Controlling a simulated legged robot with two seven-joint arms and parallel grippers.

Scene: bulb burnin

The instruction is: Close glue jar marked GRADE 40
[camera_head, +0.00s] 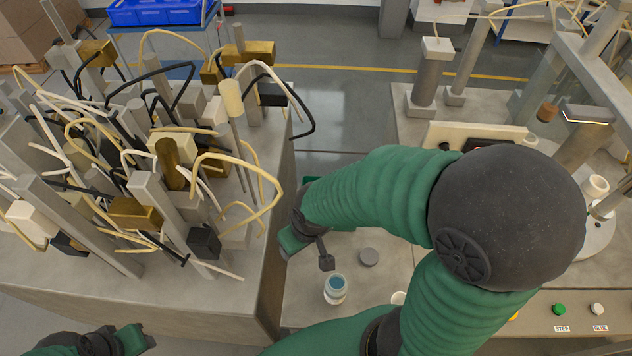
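A small white jar (335,291) with blue contents stands open on the grey bench, just below my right gripper. I cannot read any marking on it. A flat grey disc (368,257), perhaps a lid, lies on the bench behind and right of the jar. My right gripper (306,257) is above the bench, apart from the jar and disc; its fingers look spread, with nothing visible between them. Another pale round item (398,297) is mostly hidden by my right arm. My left gripper (138,340) is at the bottom left edge, partly cut off.
A dense cluster of posts, blocks and looping cables (150,150) fills the left bench. On the right, a post (431,75), a frame and a white cup (595,187) stand behind my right arm. A green button (559,309) and a white button (597,309) sit at the front right.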

